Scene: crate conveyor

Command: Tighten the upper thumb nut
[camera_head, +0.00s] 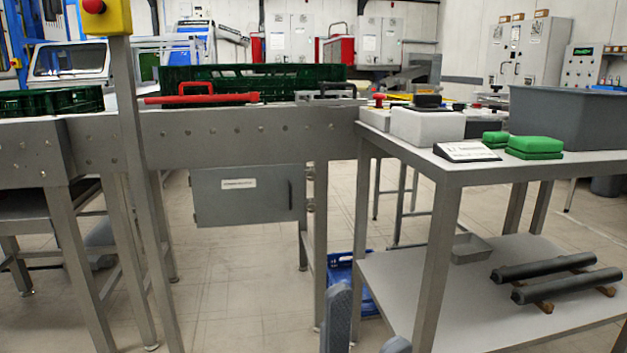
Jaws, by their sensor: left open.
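Two small metal fittings sit one above the other on the conveyor post, just right of a grey cabinet (240,196). The upper fitting (310,172) and lower fitting (310,205) may be the thumb nuts, but they are too small to tell their shape or how tight they are. My left gripper (368,318) is at the bottom edge, low and right of the fittings. Its two grey fingers are apart, with nothing seen between them. It is not touching the fittings. My right gripper is not in view.
The conveyor (225,122) carries green crates (255,73) and a red-handled bar (200,98). A steel table (480,172) at right holds a grey bin (570,122), green pads (535,146) and, on its shelf, dark rollers (545,265). A blue crate (340,270) stands behind my gripper.

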